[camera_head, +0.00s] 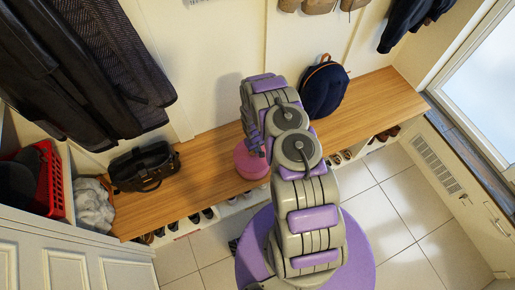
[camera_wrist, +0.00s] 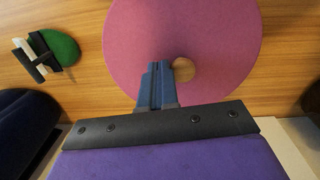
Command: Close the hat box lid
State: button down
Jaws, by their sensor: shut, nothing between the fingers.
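The pink round hat box (camera_head: 250,163) stands on the wooden bench, partly hidden by my arm. In the wrist view its pink round top (camera_wrist: 220,35) fills the upper middle, with a small round wood-coloured spot, perhaps a knob, beside my fingers. My gripper (camera_wrist: 157,70) is shut and empty, its blue-grey fingers over the near part of the pink top. I cannot tell whether they touch it. In the head view my gripper (camera_head: 258,152) is at the box. How far the lid is open is hard to tell.
The wooden bench (camera_head: 205,165) holds a black bag (camera_head: 144,167) at left and a dark blue backpack (camera_head: 324,88) at right. Shoes sit in cubbies below. Dark coats hang at left. A green round item (camera_wrist: 62,47) with black and white parts lies left of the box.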

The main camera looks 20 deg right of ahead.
jog(key=r+p, duration=0.1)
jog(key=r, duration=0.1)
jog(key=d+r, duration=0.1)
jog(key=r, duration=0.1)
jog(key=shift+w+d+r+p, duration=0.1)
jog(key=shift+w+r+p, duration=0.05)
jog(key=shift+r+p, duration=0.15)
jog(key=d+r, duration=0.3)
jog(key=d, duration=0.5)
jog(key=shift+w+d+p, duration=0.2)
jog(key=shift+p, duration=0.2)
